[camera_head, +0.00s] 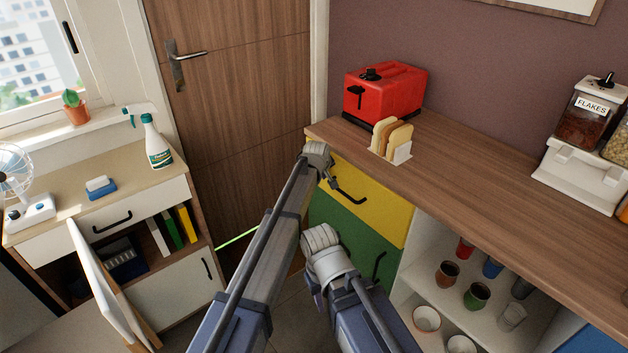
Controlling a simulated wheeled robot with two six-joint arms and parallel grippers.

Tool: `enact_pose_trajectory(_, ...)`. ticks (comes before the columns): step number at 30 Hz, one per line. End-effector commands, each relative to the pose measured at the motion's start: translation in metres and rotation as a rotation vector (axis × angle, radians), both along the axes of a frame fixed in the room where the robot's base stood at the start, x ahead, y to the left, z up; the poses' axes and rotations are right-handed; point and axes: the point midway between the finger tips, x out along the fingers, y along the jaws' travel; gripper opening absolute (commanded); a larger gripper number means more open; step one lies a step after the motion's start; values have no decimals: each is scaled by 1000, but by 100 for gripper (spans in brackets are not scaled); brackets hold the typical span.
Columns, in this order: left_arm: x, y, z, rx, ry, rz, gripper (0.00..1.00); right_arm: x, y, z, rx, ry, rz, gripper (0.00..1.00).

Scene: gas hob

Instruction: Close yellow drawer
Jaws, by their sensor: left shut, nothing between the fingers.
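The yellow drawer (387,207) is just under the wooden counter's left end, with a black curved handle (350,196). Its front looks about flush with the green front below, and I see no clear gap. My left gripper (331,179) is shut and empty, in front of the yellow drawer's left part, left of the handle. I cannot tell whether it touches the drawer. My left arm hides part of the drawer's left edge. My right arm's end is lower, in front of the green front; its fingers are mostly hidden behind its wrist.
The green front (350,235) has its own black handle. Open shelves with cups (477,296) are to the right. A red toaster (385,92) and a toast rack (398,152) stand on the counter (470,170). A wooden door (235,80) is behind; a desk (130,185) stands left.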

Motion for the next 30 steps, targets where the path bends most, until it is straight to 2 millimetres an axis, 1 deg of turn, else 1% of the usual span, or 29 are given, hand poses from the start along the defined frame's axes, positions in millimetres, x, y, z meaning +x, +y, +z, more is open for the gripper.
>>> enact_pose_trajectory(1, 4, -4, 0, 1, 0, -1, 0, 0, 0, 0, 0, 0, 0, 38)
enact_pose_trajectory(6, 7, -10, 0, 0, -1, -1, 0, 0, 0, 0, 0, 0, 0, 38)
enact_pose_trajectory(21, 9, -13, 1, -5, -5, -3, 0, 0, 0, 0, 0, 0, 0, 38)
enact_pose_trajectory(26, 4, -7, 1, -5, -5, -3, 0, 0, 0, 0, 0, 0, 0, 38)
enact_pose_trajectory(30, -6, 7, 1, -3, -1, 0, 0, 0, 0, 0, 0, 0, 0, 38)
